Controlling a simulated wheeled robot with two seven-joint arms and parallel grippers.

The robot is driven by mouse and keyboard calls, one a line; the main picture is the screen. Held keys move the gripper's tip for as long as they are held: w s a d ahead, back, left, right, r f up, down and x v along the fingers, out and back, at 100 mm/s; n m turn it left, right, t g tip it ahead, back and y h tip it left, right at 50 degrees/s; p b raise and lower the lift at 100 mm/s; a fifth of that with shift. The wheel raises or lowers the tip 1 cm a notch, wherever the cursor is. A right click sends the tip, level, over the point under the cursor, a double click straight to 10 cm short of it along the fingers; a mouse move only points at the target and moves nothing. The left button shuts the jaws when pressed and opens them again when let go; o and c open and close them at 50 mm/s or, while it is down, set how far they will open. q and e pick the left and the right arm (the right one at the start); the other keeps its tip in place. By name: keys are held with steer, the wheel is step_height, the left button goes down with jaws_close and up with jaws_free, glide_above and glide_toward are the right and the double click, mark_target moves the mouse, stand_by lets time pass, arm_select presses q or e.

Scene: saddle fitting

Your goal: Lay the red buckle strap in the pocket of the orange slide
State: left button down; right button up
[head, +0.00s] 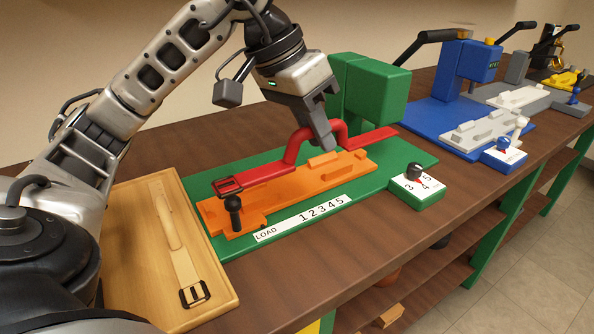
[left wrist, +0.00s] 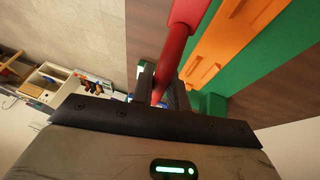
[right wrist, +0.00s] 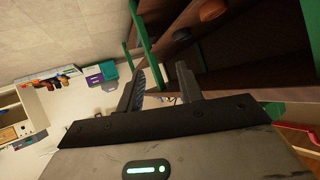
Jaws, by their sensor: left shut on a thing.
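The red buckle strap (head: 268,172) has an arched middle, a buckle at its left end and a flat tail at its right end. My left gripper (head: 318,138) is shut on the strap's arch, which also shows between the fingers in the left wrist view (left wrist: 182,22). The orange slide (head: 290,193) lies on a green base, in front of and below the strap. The strap runs roughly along its back edge; I cannot tell whether they touch. The slide's pocket is partly hidden. My right gripper (right wrist: 160,90) is open and empty, away from the slide.
A green press block (head: 372,92) stands behind the strap. A black knob (head: 233,210) rises at the slide's left end, and a dial box (head: 417,188) sits at right. A wooden tray (head: 125,250) with a tan strap lies at left. Blue and grey stations stand farther right.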

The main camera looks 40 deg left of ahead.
arm_select(q)
steer(key=w+a+f, duration=0.1)
steer(key=a+f, duration=0.1)
steer(key=w+a+f, duration=0.1)
steer(key=a+f, duration=0.1)
steer(key=a, duration=0.1)
steer(key=w+a+f+b, duration=0.1)
steer(key=a+f, duration=0.1)
steer(key=shift+w+a+f, duration=0.35)
steer(key=shift+f, duration=0.05)
steer(key=f, duration=0.2)
steer(key=a+f, duration=0.1)
steer(key=shift+w+f+b, duration=0.25)
steer(key=shift+f+b, duration=0.1)
steer(key=shift+d+f, duration=0.1)
steer(key=shift+f, duration=0.15)
steer(key=shift+f, duration=0.15)
steer(key=c, duration=1.4)
jaws_free()
steer(key=shift+o, duration=0.2)
